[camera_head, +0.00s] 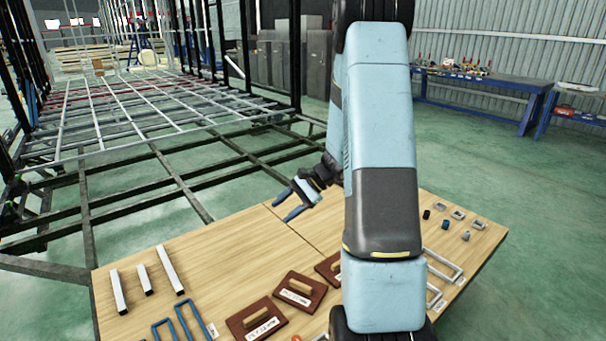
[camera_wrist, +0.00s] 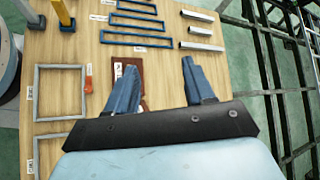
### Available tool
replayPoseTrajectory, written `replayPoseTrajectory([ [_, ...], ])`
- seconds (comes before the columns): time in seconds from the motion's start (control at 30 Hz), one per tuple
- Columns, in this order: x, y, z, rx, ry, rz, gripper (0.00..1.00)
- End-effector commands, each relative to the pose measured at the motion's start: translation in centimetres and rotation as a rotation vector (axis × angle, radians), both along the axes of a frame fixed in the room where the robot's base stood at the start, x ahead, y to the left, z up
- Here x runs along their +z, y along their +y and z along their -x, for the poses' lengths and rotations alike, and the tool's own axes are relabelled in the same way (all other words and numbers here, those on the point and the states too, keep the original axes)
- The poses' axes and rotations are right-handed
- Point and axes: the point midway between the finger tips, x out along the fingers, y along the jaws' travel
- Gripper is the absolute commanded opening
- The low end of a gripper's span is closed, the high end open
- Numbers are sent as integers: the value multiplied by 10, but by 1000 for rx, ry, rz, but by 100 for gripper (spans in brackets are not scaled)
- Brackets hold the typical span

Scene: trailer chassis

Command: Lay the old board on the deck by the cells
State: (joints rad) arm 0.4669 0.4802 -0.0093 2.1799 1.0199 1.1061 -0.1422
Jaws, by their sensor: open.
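The front one (camera_head: 244,325), the middle one (camera_head: 310,304) and one partly behind my arm (camera_head: 324,268) show in the head view. I cannot tell which is the old board; the labels are too small to read. My gripper (camera_head: 280,211) is open and empty above the table's far edge. In the wrist view, a brown board (camera_wrist: 137,66) shows partly behind one finger of my gripper (camera_wrist: 158,66). I cannot pick out the cells for certain.
Pale metal bars (camera_head: 118,291) and blue frames (camera_head: 190,322) lie at the table's left. Grey frames (camera_head: 442,262) and small blocks lie at the right. The open steel lattice of the trailer chassis (camera_head: 150,150) stands beyond the table.

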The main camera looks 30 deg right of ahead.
Motion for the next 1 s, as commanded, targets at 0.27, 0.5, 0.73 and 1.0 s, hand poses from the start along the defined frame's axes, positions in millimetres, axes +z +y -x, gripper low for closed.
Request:
replayPoseTrajectory([
  [0.27,66,32,35,195,-100,170,53],
  [0.5,112,51,72,347,-191,326,53],
  [0.73,150,64,109,477,-286,482,53],
  [1.0,188,72,155,606,-407,671,53],
])
